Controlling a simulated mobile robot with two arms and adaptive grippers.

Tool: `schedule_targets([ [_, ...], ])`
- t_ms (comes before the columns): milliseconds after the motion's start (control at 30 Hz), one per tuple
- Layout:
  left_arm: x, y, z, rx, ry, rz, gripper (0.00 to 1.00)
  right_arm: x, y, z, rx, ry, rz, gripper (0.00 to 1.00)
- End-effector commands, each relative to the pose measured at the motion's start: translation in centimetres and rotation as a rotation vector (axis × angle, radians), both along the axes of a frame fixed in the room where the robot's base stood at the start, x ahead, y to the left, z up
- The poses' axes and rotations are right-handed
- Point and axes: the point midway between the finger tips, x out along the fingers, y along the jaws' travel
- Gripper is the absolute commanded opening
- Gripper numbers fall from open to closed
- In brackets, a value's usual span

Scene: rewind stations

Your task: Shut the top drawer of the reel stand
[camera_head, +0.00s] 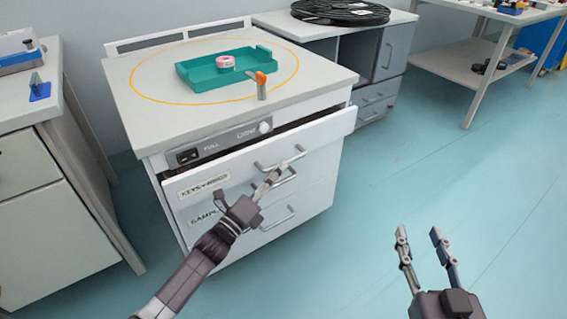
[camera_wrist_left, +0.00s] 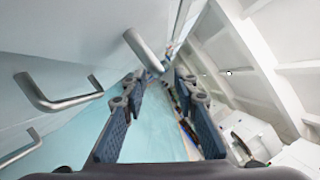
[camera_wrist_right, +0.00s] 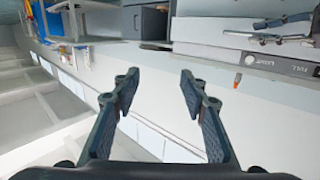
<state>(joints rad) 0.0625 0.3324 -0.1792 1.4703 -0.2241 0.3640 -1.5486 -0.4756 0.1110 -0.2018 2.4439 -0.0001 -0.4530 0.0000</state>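The white reel stand (camera_head: 225,110) stands at centre left in the head view. Its top drawer (camera_head: 330,128), with a worded label (camera_head: 203,187), sticks out a little, with a dark gap above its front. Its bar handle (camera_head: 292,160) shows in the head view, and a bar handle (camera_wrist_left: 143,50) lies by the fingertips in the left wrist view. My left gripper (camera_head: 274,178) is in front of the drawer, its fingers apart near that handle; contact is unclear. My right gripper (camera_head: 418,232) is open and empty over the floor, right of the stand.
A teal tray (camera_head: 197,78) with a pink-and-white reel (camera_head: 225,62) and an orange-topped item (camera_head: 261,84) are on the stand's top. A cabinet (camera_head: 30,200) stands at left, a grey cabinet (camera_head: 385,50) behind, a table (camera_head: 460,75) at back right. The floor at right is clear.

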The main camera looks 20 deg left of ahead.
Motion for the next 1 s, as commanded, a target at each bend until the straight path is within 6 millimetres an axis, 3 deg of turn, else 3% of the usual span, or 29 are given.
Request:
schedule_targets([
  [100, 1.8, -0.6, 0.3, 0.000, -0.002, 0.001, 0.27, 0.2, 0.3, 1.7, 0.021, -0.080, 0.005, 0.40],
  [300, 3.5, -1.1, 0.7, -0.001, 0.001, 0.001, 0.27, 0.2, 0.6, 3.8, 0.046, -0.174, 0.010, 0.40],
  [667, 3.9, -1.3, 0.8, 0.000, 0.003, 0.001, 0.27, 0.1, 0.6, 4.5, 0.052, -0.200, 0.013, 0.40],
  [900, 3.9, -1.3, 0.8, -0.001, 0.002, 0.001, 0.02, 0.1, 0.6, 4.5, 0.053, -0.199, 0.013, 0.40],
  [1000, 3.9, -1.3, 0.8, 0.000, 0.003, 0.001, 0.00, 0.1, 0.6, 4.5, 0.053, -0.199, 0.013, 0.40],
])
